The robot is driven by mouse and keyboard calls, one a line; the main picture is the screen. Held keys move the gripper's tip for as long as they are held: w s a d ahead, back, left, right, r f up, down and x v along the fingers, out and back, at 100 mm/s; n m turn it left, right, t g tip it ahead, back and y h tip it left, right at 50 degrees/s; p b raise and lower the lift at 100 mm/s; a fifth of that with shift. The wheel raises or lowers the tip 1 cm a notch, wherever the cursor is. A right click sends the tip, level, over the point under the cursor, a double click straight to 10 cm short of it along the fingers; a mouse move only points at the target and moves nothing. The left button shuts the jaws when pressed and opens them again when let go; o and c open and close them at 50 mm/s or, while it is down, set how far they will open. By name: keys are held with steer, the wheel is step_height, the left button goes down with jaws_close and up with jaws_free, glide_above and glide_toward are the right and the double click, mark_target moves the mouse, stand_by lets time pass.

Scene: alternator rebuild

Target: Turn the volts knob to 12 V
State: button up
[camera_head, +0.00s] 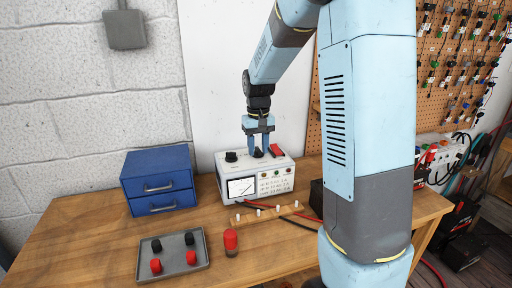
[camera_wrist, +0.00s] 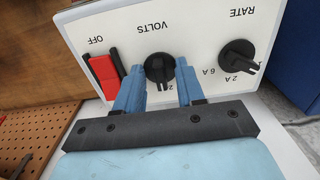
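The charger box (camera_head: 228,182) is a white unit on the bench with a meter on its front. In the wrist view its top panel (camera_wrist: 205,45) appears upside down. The black VOLTS knob (camera_wrist: 158,68) sits between the two blue fingers of my gripper (camera_wrist: 160,78). The fingers are open, one on each side of the knob, with small gaps that look clear of it. The scale marks by the knob are mostly hidden; only part of a "2" shows. In the head view my gripper (camera_head: 258,148) points down at the box top.
The RATE knob (camera_wrist: 238,58) and the red OFF switch (camera_wrist: 104,72) flank the VOLTS knob closely. A blue drawer box (camera_head: 160,180) stands left of the charger. A grey tray (camera_head: 173,263) with red and black caps and a red-topped cylinder (camera_head: 231,241) are in front.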

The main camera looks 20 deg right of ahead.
jaws_close()
steer(key=shift+a, duration=0.2)
steer(key=shift+d, duration=0.1)
steer(key=shift+n, duration=0.3)
steer(key=n, duration=0.5)
steer(key=shift+d, duration=0.15)
steer(key=n, duration=0.6)
steer(key=shift+w+d, duration=0.1)
steer(key=shift+w, duration=0.05)
steer(key=shift+n, duration=0.3)
